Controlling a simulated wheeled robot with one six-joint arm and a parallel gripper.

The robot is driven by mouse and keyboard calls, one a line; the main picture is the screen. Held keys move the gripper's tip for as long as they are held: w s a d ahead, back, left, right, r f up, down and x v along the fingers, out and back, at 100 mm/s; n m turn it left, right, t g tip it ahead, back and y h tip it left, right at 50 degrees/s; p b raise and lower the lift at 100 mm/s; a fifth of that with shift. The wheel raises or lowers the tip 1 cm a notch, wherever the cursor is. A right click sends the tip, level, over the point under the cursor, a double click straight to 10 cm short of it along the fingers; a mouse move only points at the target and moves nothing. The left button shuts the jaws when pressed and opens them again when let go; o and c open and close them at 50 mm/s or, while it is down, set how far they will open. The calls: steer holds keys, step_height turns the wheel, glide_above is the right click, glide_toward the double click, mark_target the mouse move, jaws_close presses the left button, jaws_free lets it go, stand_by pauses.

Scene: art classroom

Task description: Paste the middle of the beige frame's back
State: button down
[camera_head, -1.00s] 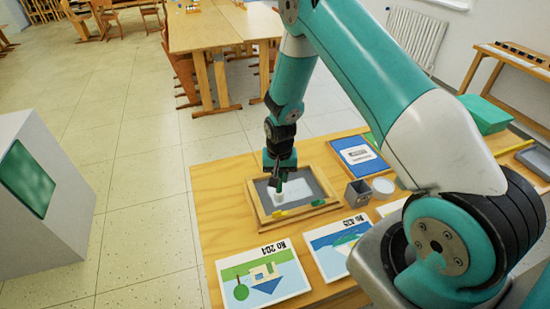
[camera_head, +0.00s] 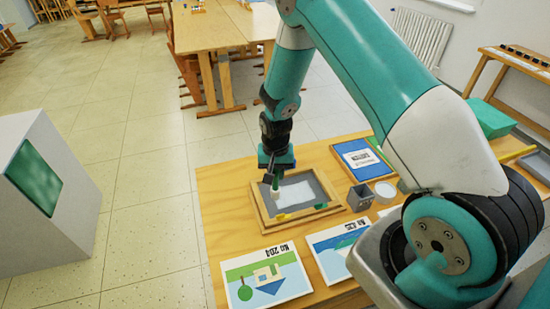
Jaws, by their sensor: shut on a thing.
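The beige frame (camera_head: 264,212) lies flat on the wooden table, with its grey back (camera_head: 319,187) facing up. A pale whitish patch (camera_head: 297,192) covers the middle of the back. My gripper (camera_head: 273,178) is over the left part of the frame, pointing down. It is shut on a small upright white and green stick (camera_head: 276,195), which looks like a glue stick. The stick's lower end is at the left edge of the pale patch. I cannot tell whether it touches the back. The jaws are small and dark here.
Yellow and green pieces sit on the frame's front rim. Two picture cards (camera_head: 267,279) (camera_head: 334,246) lie in front of it. A grey square cup (camera_head: 360,197) and a round white dish (camera_head: 385,190) stand to the right.

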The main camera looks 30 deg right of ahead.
steer(key=shift+r+p, duration=1.15)
steer(key=shift+r, duration=0.9)
steer(key=shift+f, duration=0.1)
